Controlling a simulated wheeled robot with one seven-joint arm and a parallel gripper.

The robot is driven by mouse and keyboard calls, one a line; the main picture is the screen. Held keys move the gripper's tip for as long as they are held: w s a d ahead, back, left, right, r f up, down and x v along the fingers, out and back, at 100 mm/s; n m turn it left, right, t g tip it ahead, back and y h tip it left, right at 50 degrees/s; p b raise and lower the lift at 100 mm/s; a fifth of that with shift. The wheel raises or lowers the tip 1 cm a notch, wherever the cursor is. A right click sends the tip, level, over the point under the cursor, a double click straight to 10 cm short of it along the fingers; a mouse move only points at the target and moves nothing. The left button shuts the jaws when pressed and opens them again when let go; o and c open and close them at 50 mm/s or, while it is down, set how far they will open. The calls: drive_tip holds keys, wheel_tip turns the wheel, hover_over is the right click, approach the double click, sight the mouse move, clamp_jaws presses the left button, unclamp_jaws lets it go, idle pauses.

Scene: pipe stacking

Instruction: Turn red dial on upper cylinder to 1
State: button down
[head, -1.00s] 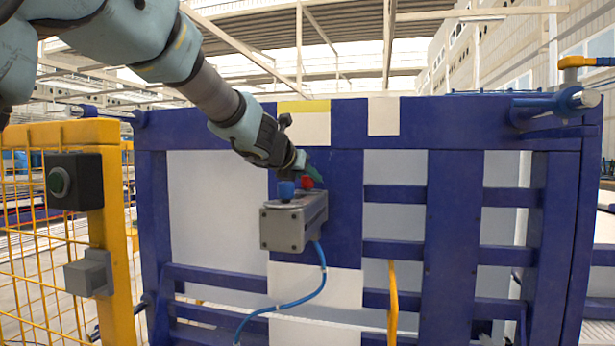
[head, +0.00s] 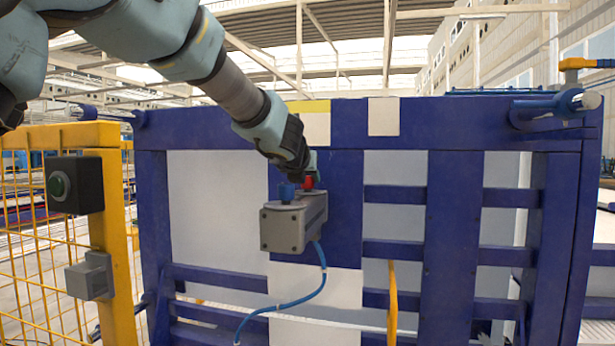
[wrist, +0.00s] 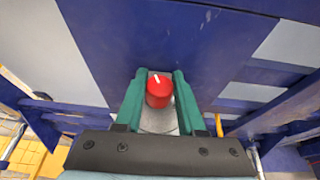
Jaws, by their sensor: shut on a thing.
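In the head view my gripper (head: 308,170) comes down from the upper left onto the dial. Any numbers around the dial are hidden or too small to read.
The box is mounted on a blue frame (head: 450,240) with white panels. A blue cable (head: 322,275) hangs from the box. A yellow fence post (head: 112,230) with a black button box (head: 75,185) stands at the left.

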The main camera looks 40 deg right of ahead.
drive_tip(key=n+t+y+p, duration=0.2)
drive_tip(key=n+t+y, duration=0.1)
drive_tip(key=shift+s+d+r+n, duration=0.1)
drive_tip(key=shift+n, duration=0.3)
drive_tip(key=n+t+y+p, duration=0.1)
drive_tip(key=n+y+p, duration=0.1)
drive_tip(key=n+t+y+p, duration=0.1)
drive_tip(key=y+p, duration=0.1)
drive_tip(key=shift+r+n+p, duration=0.2)
drive_tip(key=shift+n+p, duration=0.15)
drive_tip(key=shift+n, duration=0.05)
drive_tip(key=n+t+y+p, duration=0.1)
drive_tip(key=n+y+p, duration=0.3)
drive_tip(key=p, duration=0.3)
drive_tip(key=shift+r+y, duration=0.1)
drive_tip(key=shift+y, duration=0.4)
drive_tip(key=n+y+p, duration=0.1)
drive_tip(key=p, duration=0.1)
drive_tip(key=n+y+p, duration=0.1)
drive_tip(key=p, duration=0.1)
drive_tip(key=shift+f+y, duration=0.2)
drive_tip(key=shift+y, duration=0.1)
drive_tip(key=shift+f+n+g+p, duration=0.1)
drive_tip(key=shift+n+g+p, duration=0.25)
drive_tip(key=shift+p, duration=0.2)
drive_tip(key=shift+f+n+y, duration=0.1)
drive_tip(key=shift+n+y, duration=0.15)
drive_tip(key=shift+y, duration=0.15)
drive_tip(key=c, duration=0.5)
unclamp_jaws()
